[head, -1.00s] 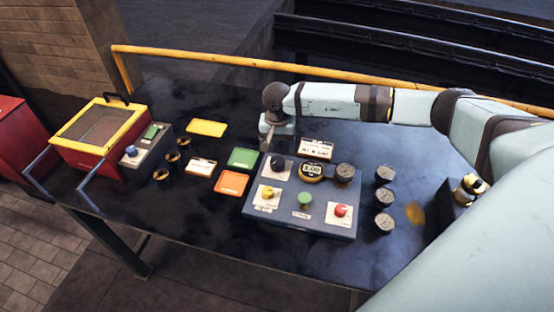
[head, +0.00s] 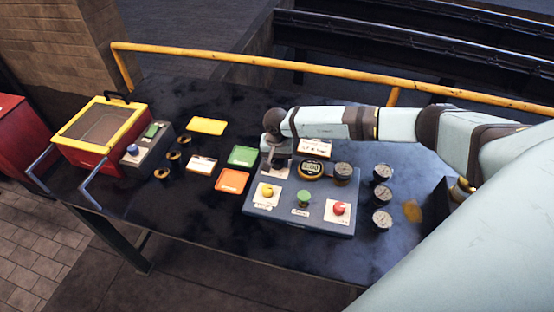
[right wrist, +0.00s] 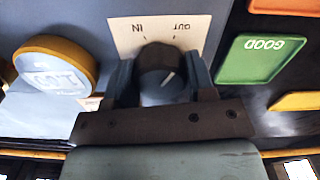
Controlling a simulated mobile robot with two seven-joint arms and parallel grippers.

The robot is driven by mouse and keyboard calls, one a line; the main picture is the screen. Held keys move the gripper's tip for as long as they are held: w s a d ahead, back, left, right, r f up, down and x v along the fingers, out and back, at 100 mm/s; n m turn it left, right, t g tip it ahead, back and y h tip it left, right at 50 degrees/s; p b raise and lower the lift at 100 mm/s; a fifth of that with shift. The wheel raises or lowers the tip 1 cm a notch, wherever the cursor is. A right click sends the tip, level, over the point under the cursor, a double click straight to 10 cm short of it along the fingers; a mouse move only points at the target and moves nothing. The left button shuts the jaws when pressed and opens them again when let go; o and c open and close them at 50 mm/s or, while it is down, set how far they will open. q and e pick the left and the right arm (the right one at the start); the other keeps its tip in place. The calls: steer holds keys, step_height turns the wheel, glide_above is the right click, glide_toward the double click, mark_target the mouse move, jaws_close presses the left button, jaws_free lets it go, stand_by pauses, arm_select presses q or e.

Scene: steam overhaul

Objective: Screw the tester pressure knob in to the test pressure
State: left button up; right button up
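The blue-grey tester (head: 325,225) lies on the dark bench. Its black pressure knob (right wrist: 158,72), with a pale pointer line, sits on a white plate (right wrist: 195,30) marked IN and OUT in the right wrist view. My right gripper (right wrist: 161,82) has one finger on each side of the knob, very close to it; I cannot tell whether they press on it. In the head view the right gripper (head: 278,166) hides the knob. The yellow-rimmed gauge (head: 311,170) is beside it, its reading too small to trust. My left gripper is out of view.
The tester also carries a yellow knob (head: 267,191), a green knob (head: 303,195) and a red knob (head: 338,208). Round grey parts (head: 382,195) stand to its right. Green (head: 243,156) and orange (head: 232,181) trays lie left. A yellow rail (head: 330,72) runs behind.

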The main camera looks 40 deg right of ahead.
steer(key=shift+c, duration=1)
